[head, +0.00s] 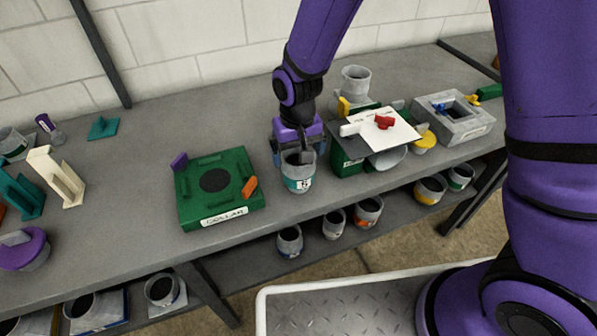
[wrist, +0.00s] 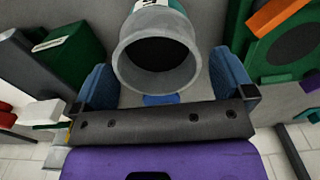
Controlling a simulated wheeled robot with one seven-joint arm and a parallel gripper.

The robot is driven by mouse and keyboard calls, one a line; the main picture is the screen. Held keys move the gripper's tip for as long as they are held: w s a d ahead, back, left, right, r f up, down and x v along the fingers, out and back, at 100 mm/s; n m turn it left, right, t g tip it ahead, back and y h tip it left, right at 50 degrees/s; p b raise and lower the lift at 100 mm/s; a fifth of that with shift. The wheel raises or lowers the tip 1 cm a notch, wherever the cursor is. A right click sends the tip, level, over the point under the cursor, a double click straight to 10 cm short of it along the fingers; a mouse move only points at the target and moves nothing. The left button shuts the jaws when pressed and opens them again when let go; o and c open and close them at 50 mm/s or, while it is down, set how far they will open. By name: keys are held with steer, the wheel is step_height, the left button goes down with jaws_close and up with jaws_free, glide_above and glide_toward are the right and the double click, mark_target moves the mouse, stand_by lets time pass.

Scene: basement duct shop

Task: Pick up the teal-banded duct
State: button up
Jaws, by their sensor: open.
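The teal-banded duct (head: 299,184) is a grey open-topped cylinder with a teal band and a white label. It stands upright on the grey bench, right of the green collar fixture. My gripper (head: 299,150) is low over the bench at the duct, its blue fingers on either side of it. In the wrist view the duct (wrist: 158,62) sits between the two blue finger pads of my gripper (wrist: 163,82). A gap shows beside each pad, so the gripper is open and not holding it. The duct's far side is partly hidden by the gripper.
The green collar fixture (head: 216,188) with purple and orange clips is close at left. A green box (head: 349,164) with a white card (head: 391,130) over it is close at right. A grey block (head: 452,118) lies farther right. Several banded ducts stand on the lower shelf.

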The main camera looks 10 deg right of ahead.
mark_target(299, 164)
steer(key=shift+d+f, duration=0.15)
steer(key=shift+f, duration=2.05)
steer(key=c, duration=0.8)
steer(key=shift+c, duration=0.2)
steer(key=shift+r, duration=0.1)
